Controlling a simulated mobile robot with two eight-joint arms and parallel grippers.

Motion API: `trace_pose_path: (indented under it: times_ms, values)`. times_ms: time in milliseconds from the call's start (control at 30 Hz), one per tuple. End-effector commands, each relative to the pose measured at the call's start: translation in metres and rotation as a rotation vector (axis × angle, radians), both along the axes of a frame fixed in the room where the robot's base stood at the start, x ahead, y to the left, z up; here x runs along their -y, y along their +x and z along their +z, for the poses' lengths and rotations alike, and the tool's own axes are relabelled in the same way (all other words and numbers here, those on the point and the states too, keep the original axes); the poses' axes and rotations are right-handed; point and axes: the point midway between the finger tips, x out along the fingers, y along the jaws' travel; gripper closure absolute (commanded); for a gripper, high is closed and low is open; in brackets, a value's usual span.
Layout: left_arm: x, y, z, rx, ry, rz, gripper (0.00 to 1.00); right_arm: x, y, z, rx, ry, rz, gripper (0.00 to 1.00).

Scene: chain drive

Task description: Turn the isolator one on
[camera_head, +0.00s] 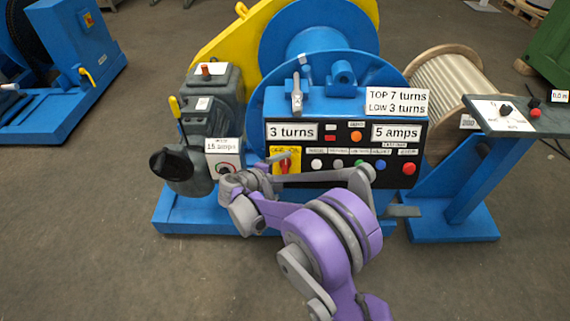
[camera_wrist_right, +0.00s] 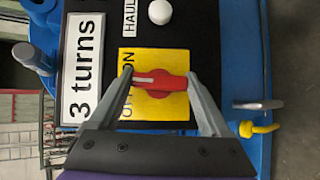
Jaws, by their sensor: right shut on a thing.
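The isolator is a red rotary handle (camera_wrist_right: 165,84) on a yellow plate (camera_wrist_right: 150,113) marked OFF and ON; it also shows in the head view (camera_head: 284,165) at the panel's lower left. In the wrist view, its white-marked end points left, between the OFF and ON words, so it stands about upright on the panel. My right gripper (camera_wrist_right: 159,78) is shut on the red handle, one finger at each end. In the head view my right wrist and arm reach to the plate from below and cover part of it. My left gripper is not in view.
The black panel (camera_head: 343,142) carries a row of push buttons and signs reading 3 turns and 5 amps. A grey motor (camera_head: 211,90) with a 15 amps sign stands left of it. A side stand (camera_head: 470,185) is on the right. The floor in front is clear.

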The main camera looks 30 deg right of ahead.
Motion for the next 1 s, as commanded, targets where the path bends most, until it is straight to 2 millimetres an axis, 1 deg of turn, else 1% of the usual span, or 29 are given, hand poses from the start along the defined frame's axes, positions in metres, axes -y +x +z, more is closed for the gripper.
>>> trace_pose_path:
  times_ms: [33,100,500,733,1000]
  values:
    - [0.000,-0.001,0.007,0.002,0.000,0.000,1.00,0.000,0.000,0.004,0.022,0.036,-0.021,0.74]
    - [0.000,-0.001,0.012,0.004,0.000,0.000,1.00,0.000,0.000,0.004,0.053,0.086,-0.050,0.74]
    - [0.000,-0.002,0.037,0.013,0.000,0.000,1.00,0.002,0.000,0.004,0.221,0.360,-0.212,0.74]
    - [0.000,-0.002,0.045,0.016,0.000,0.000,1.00,0.002,0.000,0.004,0.292,0.475,-0.279,0.74]
    - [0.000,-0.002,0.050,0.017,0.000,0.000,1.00,0.002,0.001,0.003,0.337,0.548,-0.321,0.74]
